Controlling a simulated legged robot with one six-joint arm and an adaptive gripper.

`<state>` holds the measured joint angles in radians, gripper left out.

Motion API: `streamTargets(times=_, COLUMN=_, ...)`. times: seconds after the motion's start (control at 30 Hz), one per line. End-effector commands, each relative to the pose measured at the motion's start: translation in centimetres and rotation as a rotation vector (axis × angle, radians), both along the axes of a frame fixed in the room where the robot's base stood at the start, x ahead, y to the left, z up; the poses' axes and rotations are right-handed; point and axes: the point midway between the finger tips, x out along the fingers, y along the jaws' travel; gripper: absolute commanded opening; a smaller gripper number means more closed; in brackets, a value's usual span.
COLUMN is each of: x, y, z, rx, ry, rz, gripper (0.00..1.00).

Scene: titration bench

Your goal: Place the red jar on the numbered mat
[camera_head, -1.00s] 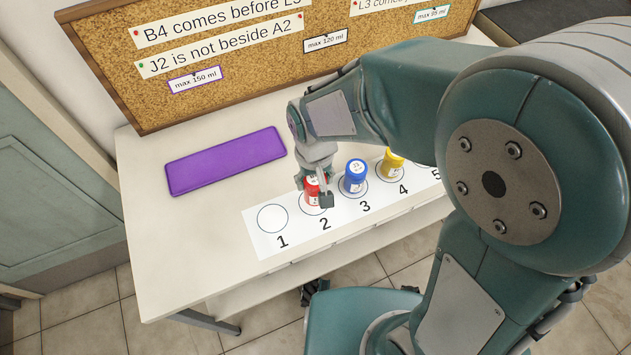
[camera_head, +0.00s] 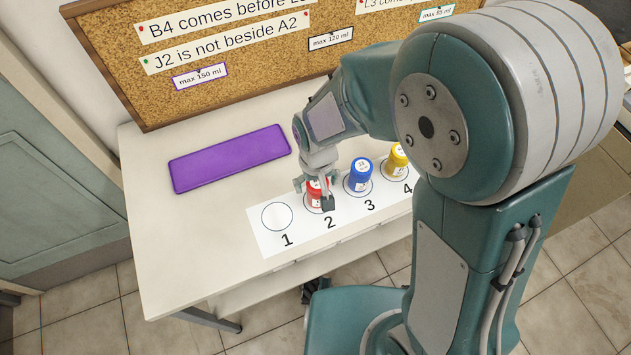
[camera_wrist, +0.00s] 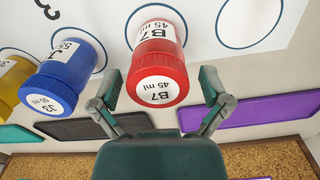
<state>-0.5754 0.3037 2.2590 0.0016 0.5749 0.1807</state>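The red jar (camera_head: 314,194) stands upright on circle 2 of the white numbered mat (camera_head: 262,240). In the wrist view the red jar (camera_wrist: 157,66) shows a label reading B7 and 45 ml. My gripper (camera_head: 314,192) is down around the jar in the head view. In the wrist view my gripper (camera_wrist: 160,86) has its fingers apart, one on each side of the jar, with a visible gap to it. Circle 1 is empty. Part of the jar is hidden behind my finger in the head view.
A blue jar (camera_head: 359,176) stands on circle 3 and a yellow jar (camera_head: 397,162) on circle 4, close to my gripper's right. A purple tray (camera_head: 229,158) lies empty behind the mat. A cork board (camera_head: 245,62) with notes stands at the back.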

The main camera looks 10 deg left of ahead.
Motion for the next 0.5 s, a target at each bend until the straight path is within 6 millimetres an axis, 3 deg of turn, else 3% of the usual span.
streamTargets(times=0.33, x=0.0, y=0.1, z=0.2, rx=-0.001, ry=-0.001, rz=-0.001, gripper=1.0)
streamTargets(times=0.5, x=0.1, y=0.2, z=2.4, rx=0.002, ry=-0.006, rz=-0.001, gripper=1.0)
